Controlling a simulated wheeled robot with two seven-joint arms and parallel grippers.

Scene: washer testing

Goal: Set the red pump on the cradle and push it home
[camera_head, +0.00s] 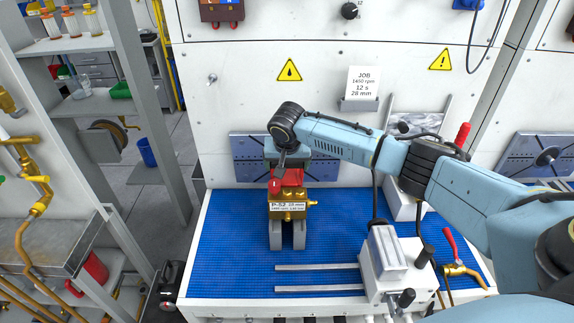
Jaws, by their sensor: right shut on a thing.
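The pump (289,196) has a brass body, a red top, a red knob at its left and a white label reading P-52. It is upright, left of the middle of the blue mat. My right gripper (290,166) comes down from above and is shut on its red top; the fingertips are partly hidden. Two grey upright blocks (275,240) show directly below the brass body; I cannot tell whether it rests on them. Two parallel grey rails (320,289) lie in front to the right, leading to a white fixture (385,262). My left gripper is not in view.
The blue mat (225,250) is clear left of the pump. A job card (363,82) reading 1450 rpm, 12 s, 28 mm is on the back wall. My right arm spans the right side.

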